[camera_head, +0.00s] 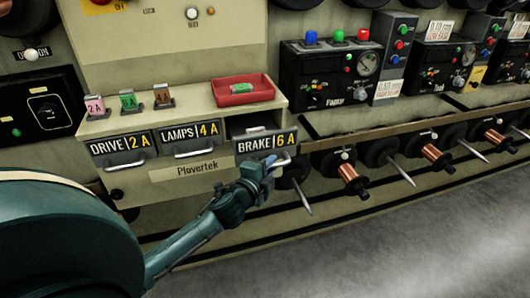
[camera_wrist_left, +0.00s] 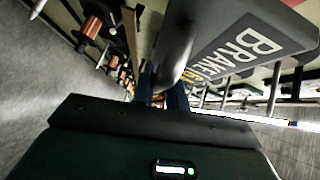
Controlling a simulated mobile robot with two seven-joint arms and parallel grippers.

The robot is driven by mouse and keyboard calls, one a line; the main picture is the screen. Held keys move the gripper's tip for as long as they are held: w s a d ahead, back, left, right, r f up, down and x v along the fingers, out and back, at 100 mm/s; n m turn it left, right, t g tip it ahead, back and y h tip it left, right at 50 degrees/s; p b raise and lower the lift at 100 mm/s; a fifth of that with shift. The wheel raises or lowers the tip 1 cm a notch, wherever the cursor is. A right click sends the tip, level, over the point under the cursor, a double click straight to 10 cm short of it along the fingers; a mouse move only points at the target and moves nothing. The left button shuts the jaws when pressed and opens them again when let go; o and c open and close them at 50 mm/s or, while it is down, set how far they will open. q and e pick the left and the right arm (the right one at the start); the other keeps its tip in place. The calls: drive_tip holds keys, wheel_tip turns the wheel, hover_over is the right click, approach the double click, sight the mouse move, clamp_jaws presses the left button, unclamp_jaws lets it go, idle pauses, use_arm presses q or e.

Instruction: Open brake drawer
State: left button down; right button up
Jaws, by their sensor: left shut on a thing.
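The brake drawer (camera_head: 254,147) is the rightmost of three labelled drawers in the beige cabinet and reads "BRAKE 6 A". It stands partly out, with a dark opening showing above its front. Its label also shows large and tilted in the left wrist view (camera_wrist_left: 228,52). My left gripper (camera_head: 268,167) is at this drawer's front, shut on its handle. The pale handle (camera_wrist_left: 178,40) rises from between the fingers in the left wrist view. The fingertips are partly hidden by the handle and the wrist. My right gripper is in neither view.
The drive drawer (camera_head: 122,147) and lamps drawer (camera_head: 190,138) look shut. A red tray (camera_head: 244,97) with a green item and several coloured tags rest on the cabinet top. Spindles, some with copper spools (camera_head: 349,174), stick out to the right. The grey floor (camera_head: 440,240) is clear.

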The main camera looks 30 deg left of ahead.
use_arm(q)
drive_tip(key=s+d, duration=0.4)
drive_tip(key=d, duration=0.1)
drive_tip(key=shift+s+p, duration=0.2)
drive_tip(key=shift+p, duration=0.1)
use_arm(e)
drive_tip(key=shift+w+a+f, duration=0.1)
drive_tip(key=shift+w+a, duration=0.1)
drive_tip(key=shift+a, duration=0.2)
use_arm(q)
drive_tip(key=c, duration=1.4)
unclamp_jaws()
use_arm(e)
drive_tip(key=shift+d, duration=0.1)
use_arm(q)
drive_tip(key=s+r, duration=0.1)
drive_tip(key=s, duration=1.2)
drive_tip(key=shift+d+r+b, duration=0.3)
drive_tip(key=shift+d+r, duration=0.1)
drive_tip(key=shift+d, duration=0.05)
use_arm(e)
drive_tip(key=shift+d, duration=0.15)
